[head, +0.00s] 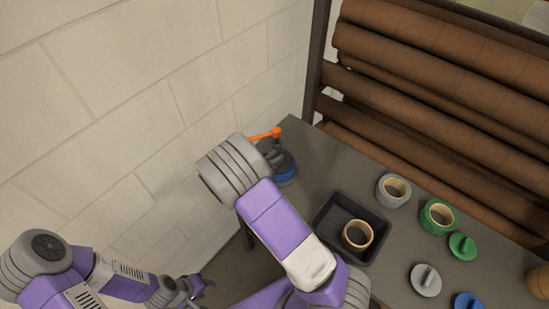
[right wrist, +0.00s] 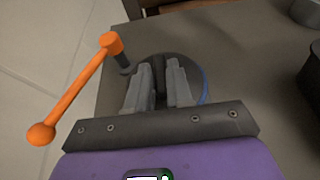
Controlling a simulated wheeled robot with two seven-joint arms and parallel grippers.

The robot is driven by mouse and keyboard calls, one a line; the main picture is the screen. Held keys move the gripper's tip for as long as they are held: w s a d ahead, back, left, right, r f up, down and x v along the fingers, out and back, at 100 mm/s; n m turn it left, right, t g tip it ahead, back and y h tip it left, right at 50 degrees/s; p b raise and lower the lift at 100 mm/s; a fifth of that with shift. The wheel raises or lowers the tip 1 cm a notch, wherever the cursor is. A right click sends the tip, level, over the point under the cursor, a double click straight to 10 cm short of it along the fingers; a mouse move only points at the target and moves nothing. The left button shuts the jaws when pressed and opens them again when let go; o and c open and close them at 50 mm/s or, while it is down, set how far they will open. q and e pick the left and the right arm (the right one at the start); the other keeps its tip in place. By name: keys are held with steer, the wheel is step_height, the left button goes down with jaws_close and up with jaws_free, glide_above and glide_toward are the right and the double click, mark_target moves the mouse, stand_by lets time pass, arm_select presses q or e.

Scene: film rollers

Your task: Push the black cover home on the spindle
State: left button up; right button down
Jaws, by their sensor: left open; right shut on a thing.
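In the right wrist view my right gripper (right wrist: 160,72) is shut on the raised grip of the black cover (right wrist: 193,68), a dark disc. The cover lies over a blue roll (right wrist: 206,92), of which only a thin rim shows. The blue roll (head: 287,172) also shows in the head view, at the table's corner by the wall, partly behind my right wrist. The spindle is hidden under the cover, and I cannot tell whether any gap remains. My left gripper (head: 205,285) is open and empty, low at the left, away from the table.
An orange crank handle (right wrist: 75,88) stands beside the roll. A black tray (head: 325,222) holds a tan ring (head: 357,235). Grey (head: 393,191) and green (head: 438,217) rolls and loose grey, green and blue covers lie to the right. Large brown rolls (head: 430,90) fill a rack behind.

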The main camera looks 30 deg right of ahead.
steer(key=shift+f, duration=0.2)
steer(key=shift+c, duration=1.9)
jaws_free()
steer(key=shift+r, duration=0.1)
steer(key=shift+r+p, duration=3)
steer(key=shift+r, duration=0.55)
